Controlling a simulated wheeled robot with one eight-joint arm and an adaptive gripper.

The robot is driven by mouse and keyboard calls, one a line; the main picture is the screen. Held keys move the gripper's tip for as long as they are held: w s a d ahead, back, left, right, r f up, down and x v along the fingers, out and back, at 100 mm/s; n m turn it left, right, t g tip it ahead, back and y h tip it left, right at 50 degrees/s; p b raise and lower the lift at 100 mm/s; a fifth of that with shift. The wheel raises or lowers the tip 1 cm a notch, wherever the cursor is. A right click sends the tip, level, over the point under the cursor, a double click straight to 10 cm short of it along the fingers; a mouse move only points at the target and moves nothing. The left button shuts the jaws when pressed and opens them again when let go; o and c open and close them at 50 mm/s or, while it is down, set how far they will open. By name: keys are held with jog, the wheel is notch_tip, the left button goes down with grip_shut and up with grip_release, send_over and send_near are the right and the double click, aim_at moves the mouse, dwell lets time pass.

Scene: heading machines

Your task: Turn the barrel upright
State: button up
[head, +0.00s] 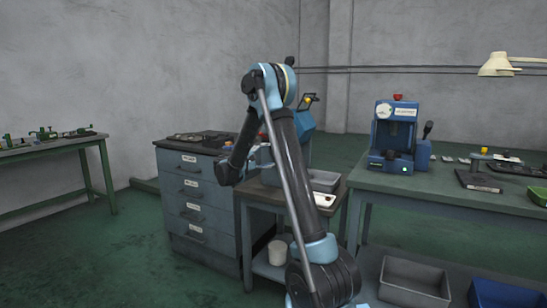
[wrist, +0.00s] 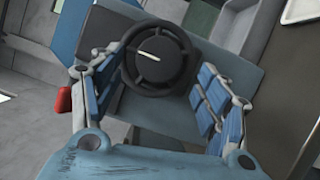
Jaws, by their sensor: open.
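In the wrist view, a dark round wheel-like part (wrist: 158,88) has a thick rim and a hub with a short white line lying nearly level in the picture. I take it to be the barrel, but cannot be sure. It is in front of a blue-grey machine face (wrist: 222,50). My gripper (wrist: 156,68) is open, with its blue-padded fingers on either side of the round part. A gap shows on the right; contact on the left is unclear. In the head view, the blue machine (head: 303,122) is partly hidden behind my arm, and the barrel cannot be made out.
A grey tray (head: 322,181) is on the small bench beside the machine. A drawer cabinet (head: 195,205) stands left of it. A green bench (head: 425,187) with a blue press (head: 394,135) stands right. A white bucket (head: 278,252) is on the lower shelf.

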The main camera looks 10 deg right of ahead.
jog(key=v, duration=0.6)
jog(key=s+d+f+m+g+y, duration=0.1)
jog(key=s+d+m+g+y, duration=0.2)
jog(key=s+d, duration=0.7)
jog(key=s+d+f+m+g+y, duration=0.1)
jog(key=s+d+f+g+y, duration=0.2)
jog(key=s+d, duration=0.75)
jog(key=s+a+f+m+y, duration=0.1)
jog(key=s+a+f+y, duration=0.2)
jog(key=s, duration=0.7)
jog(key=s+a+f+m+g+y, duration=0.1)
jog(key=s+a+f+y, duration=0.2)
jog(key=s, duration=0.6)
jog(key=s+a+f+m+y, duration=0.2)
jog(key=s+a+f+y, duration=0.1)
jog(key=s+f, duration=0.4)
jog(key=s+a, duration=0.1)
jog(key=s, duration=0.2)
jog(key=shift+s+g+y, duration=0.3)
jog(key=shift+y, duration=0.1)
